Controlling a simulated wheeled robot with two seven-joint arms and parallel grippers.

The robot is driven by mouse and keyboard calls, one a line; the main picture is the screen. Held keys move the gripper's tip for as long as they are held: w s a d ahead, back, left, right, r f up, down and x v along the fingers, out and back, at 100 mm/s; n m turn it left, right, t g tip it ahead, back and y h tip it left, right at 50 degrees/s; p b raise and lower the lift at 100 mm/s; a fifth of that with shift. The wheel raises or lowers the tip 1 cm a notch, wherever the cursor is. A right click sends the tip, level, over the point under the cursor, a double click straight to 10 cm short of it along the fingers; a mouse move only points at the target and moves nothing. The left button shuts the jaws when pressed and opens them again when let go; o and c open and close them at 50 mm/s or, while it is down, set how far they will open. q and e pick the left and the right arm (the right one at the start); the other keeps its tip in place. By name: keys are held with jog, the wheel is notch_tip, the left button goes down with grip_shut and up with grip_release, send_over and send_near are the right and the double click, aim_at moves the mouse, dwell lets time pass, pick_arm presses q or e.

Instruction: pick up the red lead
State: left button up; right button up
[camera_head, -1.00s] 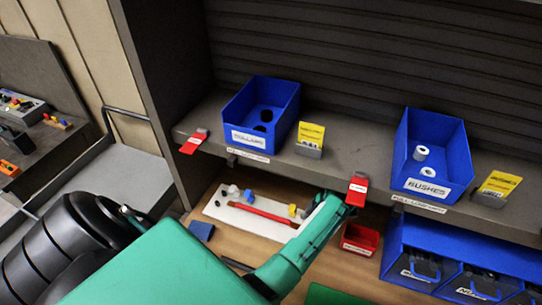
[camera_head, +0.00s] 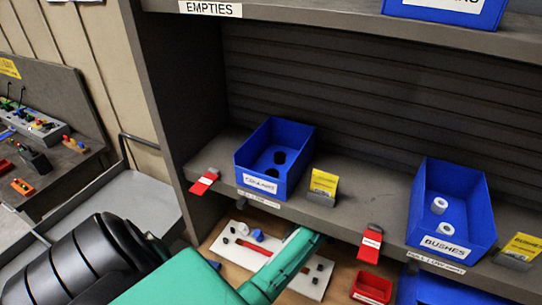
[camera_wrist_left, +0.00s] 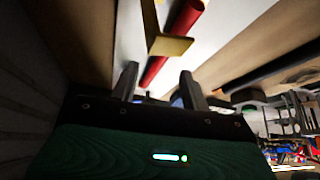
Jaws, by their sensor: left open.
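The red lead is a thin red rod lying along a white board (camera_head: 228,249) on the wooden bench under the shelf. In the head view my green left arm crosses over its middle, so only parts of the red lead (camera_head: 258,250) show. In the left wrist view the red lead (camera_wrist_left: 183,18) runs down towards the gap between my fingers, with a yellowish bracket (camera_wrist_left: 170,46) across it. My left gripper (camera_wrist_left: 160,85) is open, its two fingers apart, with the rod's near end showing beyond and between them. I cannot tell the remaining distance. My right gripper is not in view.
Above the bench, a shelf holds two blue bins (camera_head: 262,182) (camera_head: 420,237), yellow cards (camera_head: 324,182) and red tags (camera_head: 371,243) on its front edge. A red tray (camera_head: 371,288) sits right of the board. Blue and dark small parts (camera_head: 257,235) lie on the board's left.

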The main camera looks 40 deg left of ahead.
aim_at(272, 253)
pick_arm(q)
jog(key=x, duration=0.3)
jog(key=a+x, duration=0.1)
jog(key=x, duration=0.1)
jog(key=shift+s+a, duration=0.1)
jog(key=shift+s, duration=0.3)
grip_shut()
